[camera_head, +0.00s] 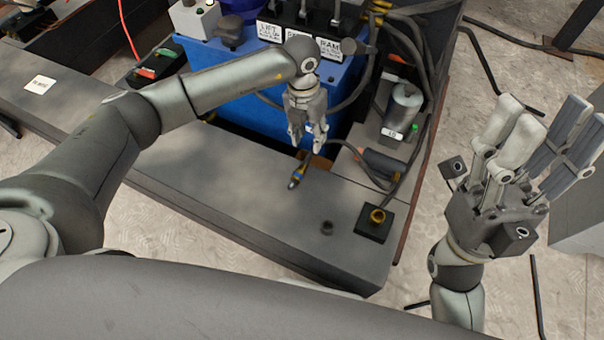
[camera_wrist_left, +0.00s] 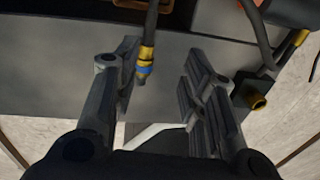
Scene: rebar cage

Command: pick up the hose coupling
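The hose coupling (camera_head: 296,180), with a brass collar and a blue band, is at the end of a dark hose over the grey bench top (camera_head: 230,190). In the left wrist view the coupling (camera_wrist_left: 146,66) shows between my left fingers, nearer the left one. My left gripper (camera_head: 306,140) points down behind the coupling in the head view. Its fingers (camera_wrist_left: 168,75) are apart and hold nothing. I cannot tell how high it is above the coupling. My right gripper (camera_head: 535,135) is raised at the right, fingers spread and empty.
A black block with a brass port (camera_head: 377,217) sits at the bench's right corner, beside a small dark knob (camera_head: 327,228). A blue labelled box (camera_head: 225,65) stands behind my left arm. The bench front is mostly clear.

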